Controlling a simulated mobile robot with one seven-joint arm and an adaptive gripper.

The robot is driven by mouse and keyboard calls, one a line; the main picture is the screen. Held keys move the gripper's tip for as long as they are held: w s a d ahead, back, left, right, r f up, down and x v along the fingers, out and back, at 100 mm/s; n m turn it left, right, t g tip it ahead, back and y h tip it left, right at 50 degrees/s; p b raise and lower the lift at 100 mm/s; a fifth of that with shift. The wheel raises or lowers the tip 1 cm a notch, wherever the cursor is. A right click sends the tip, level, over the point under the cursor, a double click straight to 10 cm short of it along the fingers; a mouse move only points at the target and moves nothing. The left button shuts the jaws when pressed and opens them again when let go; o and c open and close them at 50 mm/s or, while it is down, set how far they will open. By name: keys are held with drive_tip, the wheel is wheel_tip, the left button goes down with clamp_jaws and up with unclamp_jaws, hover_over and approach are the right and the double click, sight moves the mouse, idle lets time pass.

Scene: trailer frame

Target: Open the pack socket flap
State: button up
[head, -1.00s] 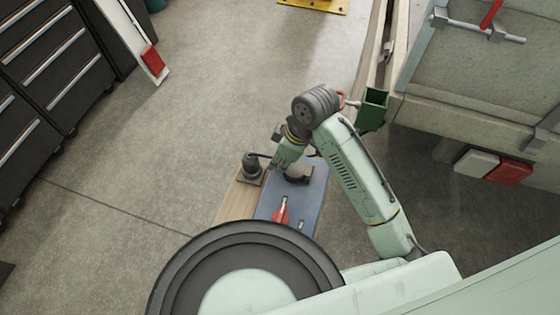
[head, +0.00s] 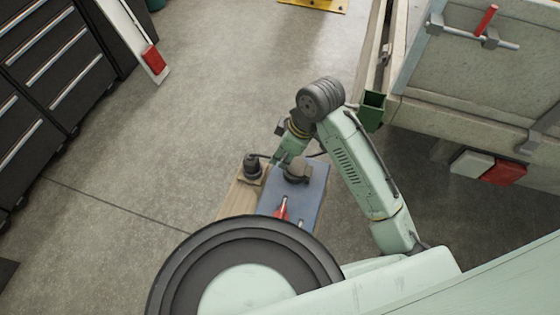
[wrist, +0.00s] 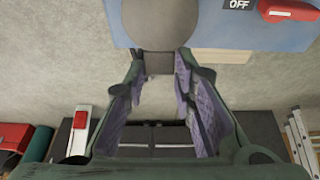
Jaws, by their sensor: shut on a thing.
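The pack socket (head: 299,174) is a dark round fitting on a blue panel (head: 312,190) in the head view. My gripper (head: 284,161) reaches down to it from above, at its upper left side. In the wrist view, the grey flap (wrist: 160,22) shows at the top centre as a rounded dark plate in front of the blue panel. My gripper (wrist: 160,65) is shut on the flap's near edge, with the fingertips on either side of it. The flap's hinge and the socket's inside are hidden, so I cannot tell how far the flap stands open.
A red switch handle (head: 282,208) sits on the panel, beside an OFF label (wrist: 239,4). A dark plug-like fitting (head: 252,166) stands on the wooden board (head: 236,199) to the left. The trailer frame (head: 440,112) is at right. Open floor lies left, before black drawer cabinets (head: 45,75).

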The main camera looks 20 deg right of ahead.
drive_tip(key=shift+s+d+r+p, duration=0.3)
drive_tip(key=shift+s+d+r, duration=0.05)
drive_tip(key=shift+d+r, duration=0.4)
drive_tip(key=shift+r, duration=0.1)
drive_tip(key=shift+s+d+r, duration=0.5)
drive_tip(key=shift+d+r, duration=0.2)
drive_tip(key=shift+d, duration=0.1)
drive_tip(key=shift+c, duration=0.3)
drive_tip(key=shift+r+p, duration=0.15)
drive_tip(key=shift+p, duration=0.15)
drive_tip(key=shift+s+d, duration=0.1)
drive_tip(key=shift+s+d+r+b, duration=0.2)
drive_tip(key=shift+s+d, duration=0.15)
drive_tip(key=shift+d, duration=0.15)
drive_tip(key=shift+s+d+r+b, duration=0.15)
drive_tip(key=shift+s+d, duration=0.15)
drive_tip(key=shift+d, duration=0.2)
drive_tip(key=shift+f, duration=0.15)
